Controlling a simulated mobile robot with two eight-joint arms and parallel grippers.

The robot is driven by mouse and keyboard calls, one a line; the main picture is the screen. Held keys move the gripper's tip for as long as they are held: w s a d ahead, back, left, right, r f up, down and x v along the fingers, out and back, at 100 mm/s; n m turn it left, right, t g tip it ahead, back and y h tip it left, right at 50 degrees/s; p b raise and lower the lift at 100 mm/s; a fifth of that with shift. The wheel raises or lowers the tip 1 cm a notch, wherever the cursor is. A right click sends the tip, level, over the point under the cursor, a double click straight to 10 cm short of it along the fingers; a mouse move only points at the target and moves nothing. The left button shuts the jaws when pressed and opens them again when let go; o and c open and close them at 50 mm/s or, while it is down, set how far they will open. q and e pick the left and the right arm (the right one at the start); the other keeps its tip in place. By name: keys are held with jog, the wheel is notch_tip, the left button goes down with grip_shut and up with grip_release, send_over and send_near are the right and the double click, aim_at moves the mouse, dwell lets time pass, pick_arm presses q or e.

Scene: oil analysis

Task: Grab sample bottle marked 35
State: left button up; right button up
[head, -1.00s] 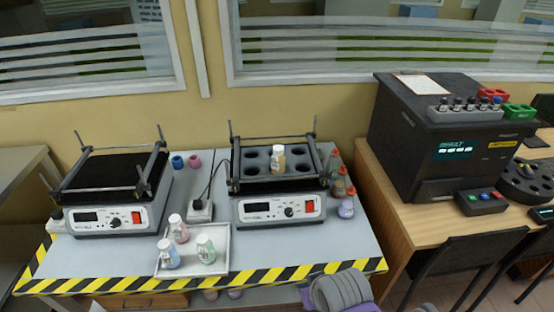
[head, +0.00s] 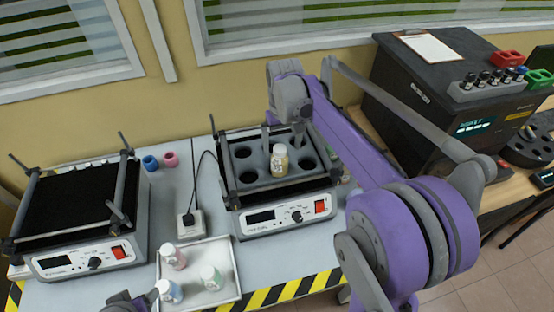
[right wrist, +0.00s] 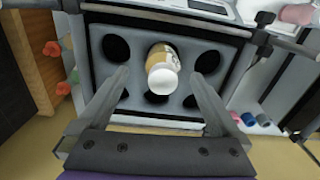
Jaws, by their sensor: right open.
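A sample bottle with a white cap and yellow-brown contents (head: 279,160) stands in the holder (head: 247,152) of the right shaker. It also shows in the right wrist view (right wrist: 163,70); its number is not readable. My right gripper (head: 284,138) is open above the holder, its fingers on either side of the bottle in the picture, apart from it. In the right wrist view the open fingers (right wrist: 160,76) frame the bottle. Three other bottles, red (head: 174,256), blue (head: 169,291) and green (head: 211,277), stand on a white tray (head: 222,252). My left gripper (head: 130,302) shows partly at the bottom edge.
The left shaker (head: 85,256) has a black top and raised bars. A dark analyser (head: 425,90) stands at the right. The right shaker's bars and posts surround the holder.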

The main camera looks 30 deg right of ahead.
aim_at(280, 161)
jog(key=shift+s+f, duration=0.15)
jog(key=shift+f, duration=0.55)
jog(key=shift+w+f, duration=0.25)
jog(key=shift+f, duration=0.45)
jog(key=f, duration=0.5)
jog(key=shift+w+a, duration=0.2)
jog(key=shift+w, duration=0.1)
jog(key=shift+c, duration=0.2)
jog(key=shift+r, duration=0.1)
jog(key=c, duration=1.5)
